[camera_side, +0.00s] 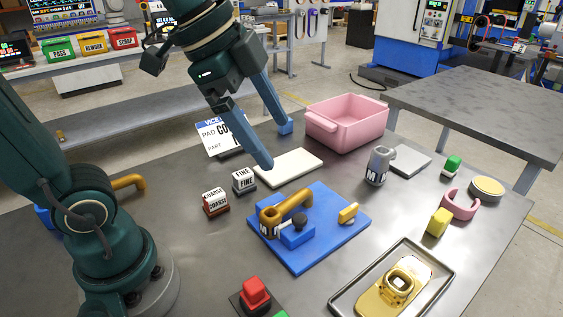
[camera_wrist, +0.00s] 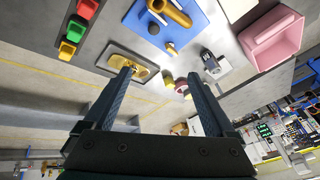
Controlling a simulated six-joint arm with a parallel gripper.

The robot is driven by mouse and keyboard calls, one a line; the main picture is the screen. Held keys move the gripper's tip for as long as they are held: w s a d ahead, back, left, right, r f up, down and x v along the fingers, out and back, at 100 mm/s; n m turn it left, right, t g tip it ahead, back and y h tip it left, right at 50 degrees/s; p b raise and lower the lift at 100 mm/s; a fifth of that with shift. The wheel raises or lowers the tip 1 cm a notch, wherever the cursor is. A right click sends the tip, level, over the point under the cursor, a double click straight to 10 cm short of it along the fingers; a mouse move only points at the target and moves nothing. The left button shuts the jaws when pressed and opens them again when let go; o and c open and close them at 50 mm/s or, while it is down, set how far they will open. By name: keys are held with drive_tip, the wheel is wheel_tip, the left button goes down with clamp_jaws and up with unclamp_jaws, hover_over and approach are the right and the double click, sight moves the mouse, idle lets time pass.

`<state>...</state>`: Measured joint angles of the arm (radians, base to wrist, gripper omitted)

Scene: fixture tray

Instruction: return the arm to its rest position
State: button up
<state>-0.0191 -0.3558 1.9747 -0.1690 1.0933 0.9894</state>
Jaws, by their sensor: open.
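My gripper (camera_side: 275,147) hangs in the air above the table (camera_side: 330,272), over the area behind the blue fixture plate (camera_side: 315,252). Its two long blue-grey fingers are spread wide with nothing between them. The open fingers also show in the wrist view (camera_wrist: 166,92). A bronze elbow pipe (camera_side: 290,207) sits in the fixture on the blue plate, apart from my fingers. The wrist view shows the blue plate (camera_wrist: 205,28) and part of the pipe (camera_wrist: 172,12) at the top edge.
A pink bin (camera_side: 345,125) stands at the back. FINE (camera_side: 243,181) and COARSE (camera_side: 215,202) blocks, a white pad (camera_side: 288,168), a grey cylindrical fitting (camera_side: 378,166), a yellow block (camera_side: 439,221), a pink ring (camera_side: 461,206) and a tray with a gold part (camera_side: 397,282) surround the plate.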

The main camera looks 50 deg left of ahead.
drive_tip(key=s+a+f+n+y, duration=0.1)
drive_tip(key=s+a+f+n, duration=0.1)
drive_tip(key=s+f+n, duration=0.4)
drive_tip(key=s+n, duration=0.1)
drive_tip(key=n, duration=0.3)
drive_tip(key=shift+a+f+n+t+y, duration=0.3)
drive_tip(key=shift+a+f, duration=0.05)
drive_tip(key=shift+f, duration=0.05)
